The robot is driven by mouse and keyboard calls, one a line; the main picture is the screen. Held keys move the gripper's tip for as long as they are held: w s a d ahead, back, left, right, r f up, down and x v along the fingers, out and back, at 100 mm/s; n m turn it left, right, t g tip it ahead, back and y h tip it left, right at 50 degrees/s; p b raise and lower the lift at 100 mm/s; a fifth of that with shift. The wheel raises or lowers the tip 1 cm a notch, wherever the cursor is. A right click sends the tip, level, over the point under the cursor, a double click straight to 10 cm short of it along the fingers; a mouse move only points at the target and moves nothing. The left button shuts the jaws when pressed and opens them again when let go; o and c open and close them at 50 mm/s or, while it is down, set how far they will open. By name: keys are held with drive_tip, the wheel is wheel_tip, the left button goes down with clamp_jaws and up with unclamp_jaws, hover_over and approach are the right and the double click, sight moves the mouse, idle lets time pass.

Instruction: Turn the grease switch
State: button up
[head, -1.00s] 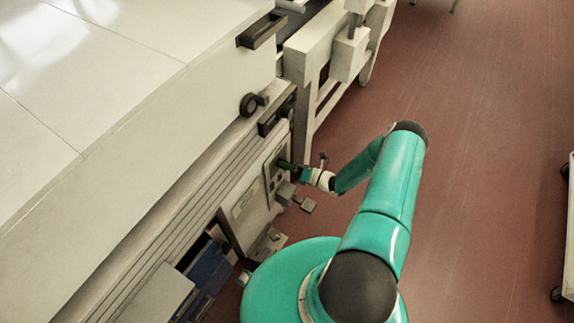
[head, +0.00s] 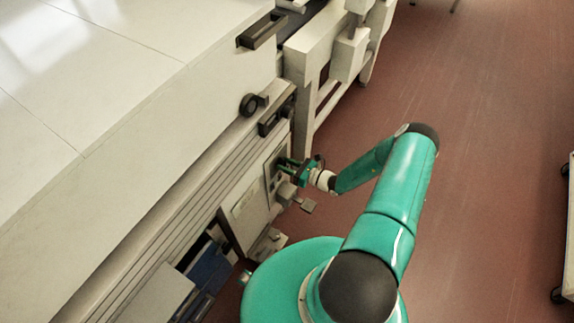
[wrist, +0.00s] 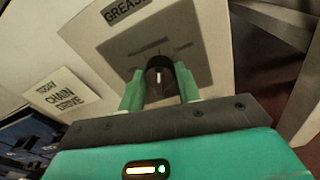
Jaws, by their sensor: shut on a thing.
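The grease switch (wrist: 158,72) is a dark round knob with a pale mark on it. In the wrist view it sits on a grey plate (wrist: 195,40) under a label reading "GREAS", the rest cut off. My gripper (wrist: 160,88) has its two green fingers on either side of the knob and is shut on it. In the head view my gripper (head: 286,163) reaches the side panel of the white machine, and the knob is hidden there by the fingers. The pale mark points roughly straight up in the wrist view.
A sign reading "TODAY CHAIN DRIVE" (wrist: 62,95) is on the panel left of the plate. Grey blocks (head: 288,192) jut out just below my gripper. Blue bins (head: 208,268) stand lower left. The red floor (head: 470,150) to the right is open.

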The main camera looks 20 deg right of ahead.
idle(0.4)
drive_tip(key=o, duration=1)
drive_tip(key=shift+c, duration=0.2)
drive_tip(key=v, duration=1.3)
drive_tip(key=shift+s+d, duration=0.2)
drive_tip(key=shift+s, duration=0.15)
drive_tip(key=shift+r, duration=0.1)
drive_tip(key=w+a+r+n+g+h, duration=0.1)
drive_tip(key=a+r+n+g, duration=0.25)
drive_tip(key=r+n, duration=0.4)
drive_tip(key=a+r+n+g, duration=0.3)
drive_tip(key=r+n+g, duration=0.15)
drive_tip(key=r, duration=0.65)
drive_tip(key=w+a+r+n+g+h, duration=0.1)
drive_tip(key=a+r+n+g, duration=0.2)
drive_tip(key=r+n+g, duration=0.5)
drive_tip(key=s+a+r+n+t+h, duration=0.2)
drive_tip(key=s+r, duration=0.3)
drive_tip(key=r, duration=0.3)
drive_tip(key=s+a+r+n+t+h, duration=0.3)
drive_tip(key=s+a+r+n, duration=0.1)
drive_tip(key=r, duration=0.5)
drive_tip(key=s+a+r+n+t+h, duration=0.3)
drive_tip(key=s+r+n, duration=0.2)
drive_tip(key=r, duration=0.3)
drive_tip(key=shift+s+a+r+h, duration=0.25)
drive_tip(key=shift+s+a+h, duration=0.1)
drive_tip(key=shift+s, duration=0.25)
